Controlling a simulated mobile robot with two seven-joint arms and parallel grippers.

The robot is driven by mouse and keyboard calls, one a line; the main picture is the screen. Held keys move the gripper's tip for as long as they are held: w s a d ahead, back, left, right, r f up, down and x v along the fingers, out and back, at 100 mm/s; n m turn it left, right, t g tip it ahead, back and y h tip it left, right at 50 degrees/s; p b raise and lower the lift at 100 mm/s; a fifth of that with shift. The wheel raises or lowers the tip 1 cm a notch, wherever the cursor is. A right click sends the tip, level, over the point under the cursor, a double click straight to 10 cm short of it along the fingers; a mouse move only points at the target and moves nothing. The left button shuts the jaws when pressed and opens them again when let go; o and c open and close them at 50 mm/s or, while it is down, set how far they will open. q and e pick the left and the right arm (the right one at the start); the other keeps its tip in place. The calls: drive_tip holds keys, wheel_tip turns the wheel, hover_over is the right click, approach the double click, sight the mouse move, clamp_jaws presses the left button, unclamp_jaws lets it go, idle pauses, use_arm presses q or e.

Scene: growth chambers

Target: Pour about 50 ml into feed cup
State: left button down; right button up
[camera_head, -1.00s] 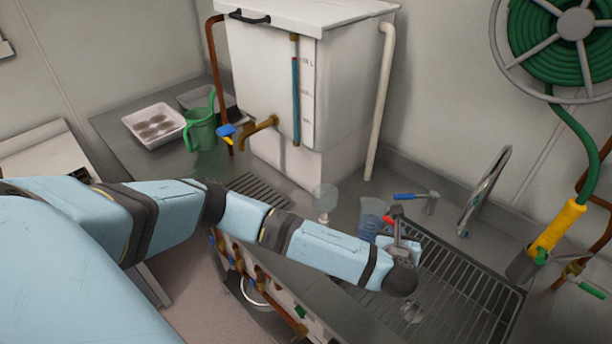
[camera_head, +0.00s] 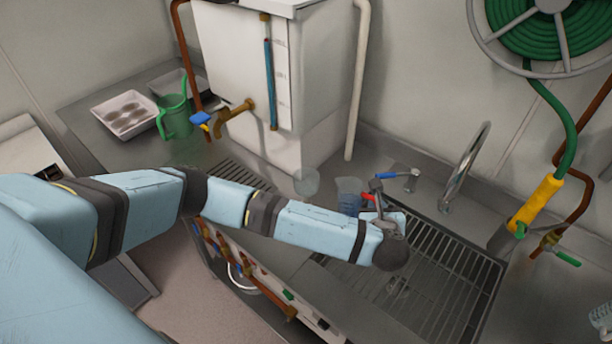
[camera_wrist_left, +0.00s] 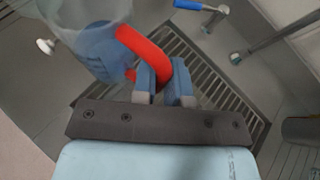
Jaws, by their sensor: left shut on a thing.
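A clear jug with blue contents (camera_head: 348,195) and a red handle (camera_head: 368,197) is at the sink's left edge in the head view. It fills the upper left of the left wrist view (camera_wrist_left: 95,45), blurred, with the red handle (camera_wrist_left: 143,52) towards me. My left gripper (camera_head: 378,190) is shut on that handle; its fingertips (camera_wrist_left: 165,75) show in the wrist view. I cannot tell how far the jug tilts or its liquid level. A small clear round vessel (camera_head: 306,182) is left of the jug; I cannot tell whether it is the feed cup. My right gripper is not visible.
The slatted sink (camera_head: 440,280) lies under and right of my left gripper, with a tap (camera_head: 465,165) and blue-handled valve (camera_head: 398,174) behind. A white tank (camera_head: 280,85) stands at the back. A green jug (camera_head: 175,118) and white tray (camera_head: 125,114) are at left.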

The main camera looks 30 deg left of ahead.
sight(363, 193)
use_arm(q)
drive_tip(key=shift+a+r+n+h, duration=0.7)
drive_tip(key=shift+a+r+h, duration=0.15)
drive_tip(key=shift+r+h, duration=0.1)
drive_tip(key=shift+w+a+r+n+g+h, duration=0.1)
drive_tip(key=shift+a+r+n+g+h, duration=0.1)
drive_tip(key=shift+a+r+n+h, duration=0.3)
drive_tip(key=shift+w+a+r+n+g+h, duration=0.1)
drive_tip(key=shift+a+r+g+h, duration=0.15)
drive_tip(key=shift+a, duration=0.4)
drive_tip(key=shift+a+r+n+h, duration=0.4)
drive_tip(key=shift+a+r+h, duration=0.3)
drive_tip(key=shift+a+r, duration=0.25)
drive_tip(key=shift+w+a+r+n+g+h, duration=0.15)
drive_tip(key=shift+a+r+n+h, duration=0.2)
drive_tip(key=shift+a+r+h, duration=0.25)
drive_tip(key=shift+s+a+r+n+g+h, duration=0.1)
drive_tip(key=shift+a+r+n+h, duration=0.25)
drive_tip(key=shift+r, duration=0.3)
drive_tip(key=shift+r, duration=0.2)
drive_tip(key=shift+a+r+h, duration=0.15)
drive_tip(key=shift+r+h, duration=0.1)
drive_tip(key=shift+h, duration=0.1)
drive_tip(key=shift+a+r+n+h, duration=0.4)
drive_tip(key=shift+r+n+h, duration=0.05)
drive_tip(key=shift+n+h, duration=0.05)
drive_tip(key=shift+w+a+r+n+h, duration=0.1)
drive_tip(key=shift+a+r+n+h, duration=0.3)
drive_tip(key=shift+a+r+h, duration=0.25)
